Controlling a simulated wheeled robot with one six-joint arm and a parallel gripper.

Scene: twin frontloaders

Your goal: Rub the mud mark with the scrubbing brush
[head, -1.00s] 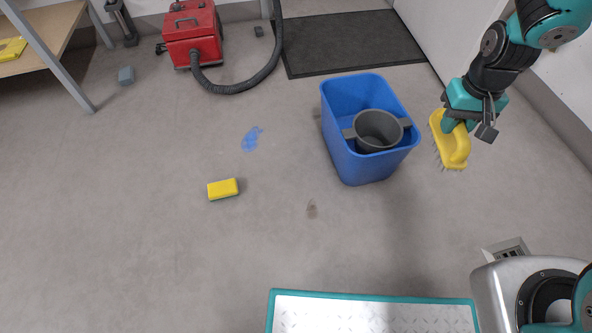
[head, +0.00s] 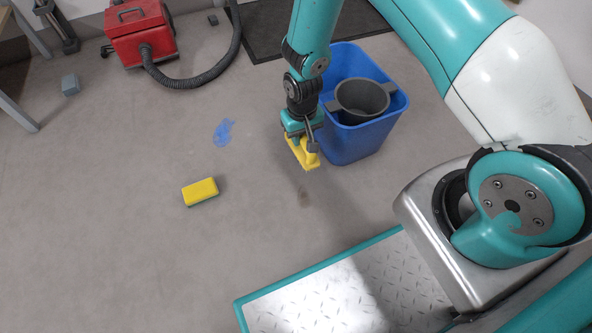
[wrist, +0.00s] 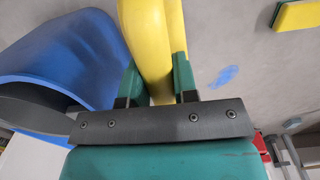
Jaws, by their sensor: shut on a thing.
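The yellow scrubbing brush (head: 302,153) is in my gripper (head: 304,138), left of the blue bucket in the head view. My gripper is shut on the brush's handle; the handle (wrist: 153,45) also shows between the fingers in the wrist view. The brush looks to be above the floor, but its bristles are hidden. The mud mark (head: 304,199) is a small brown smudge on the grey floor, just below the brush in the head view and apart from it. The wrist view does not show the mud mark.
The blue bucket (head: 352,142) with a grey wringer (head: 362,100) stands close to the right of my gripper. A yellow sponge (head: 200,192) and a blue stain (head: 224,132) lie to the left. A red vacuum (head: 140,35) with a black hose is at the back.

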